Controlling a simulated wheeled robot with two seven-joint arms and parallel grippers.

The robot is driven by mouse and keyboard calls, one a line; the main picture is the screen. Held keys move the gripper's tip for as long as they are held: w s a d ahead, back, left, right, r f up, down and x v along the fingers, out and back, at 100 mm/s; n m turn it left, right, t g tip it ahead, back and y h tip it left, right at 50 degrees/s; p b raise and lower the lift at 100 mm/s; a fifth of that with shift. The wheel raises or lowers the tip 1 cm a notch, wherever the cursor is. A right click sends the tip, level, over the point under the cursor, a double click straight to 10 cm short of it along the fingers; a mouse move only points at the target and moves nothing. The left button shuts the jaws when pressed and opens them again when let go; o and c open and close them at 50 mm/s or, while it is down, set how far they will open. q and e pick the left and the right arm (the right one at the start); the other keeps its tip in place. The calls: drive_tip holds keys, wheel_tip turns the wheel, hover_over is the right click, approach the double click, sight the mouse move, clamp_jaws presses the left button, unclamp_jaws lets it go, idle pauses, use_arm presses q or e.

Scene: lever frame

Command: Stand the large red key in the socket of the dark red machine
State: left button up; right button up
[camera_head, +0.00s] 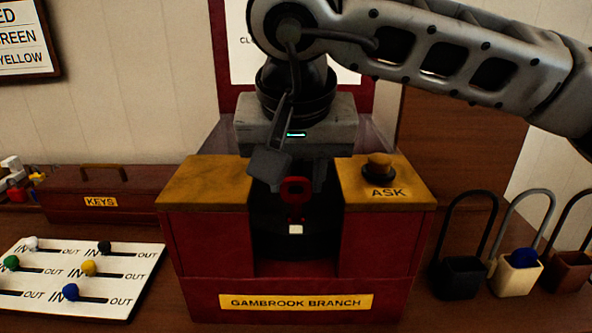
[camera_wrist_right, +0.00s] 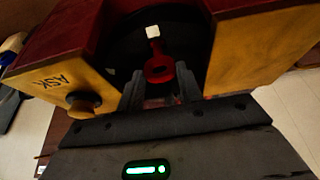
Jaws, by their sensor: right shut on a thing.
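The dark red machine (camera_head: 200,255) stands in the middle of the table, with yellow-brown tops and a dark recess between its two side blocks. The large red key (camera_head: 296,187) is in front of that recess, its ring-shaped head up and a pale tip down. My right gripper (camera_head: 292,178) reaches down over the machine and is shut on the key's head. The right wrist view shows the key (camera_wrist_right: 159,70) between the fingertips (camera_wrist_right: 160,88), its pale end toward the dark recess. I cannot tell whether the tip touches the socket, which is hidden. My left gripper is not in view.
An ASK button (camera_head: 379,167) sits on the machine's right top. A white slider board (camera_head: 80,275) and a dark red KEYS box (camera_head: 115,200) are at the left. Padlock-like blocks, one black (camera_head: 463,277), stand close to the machine's right.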

drive_tip(key=shift+f+b, duration=0.5)
drive_tip(key=shift+f, duration=0.2)
drive_tip(key=o, duration=1.1)
drive_tip(key=p+v, duration=0.4)
drive_tip(key=v, duration=0.3)
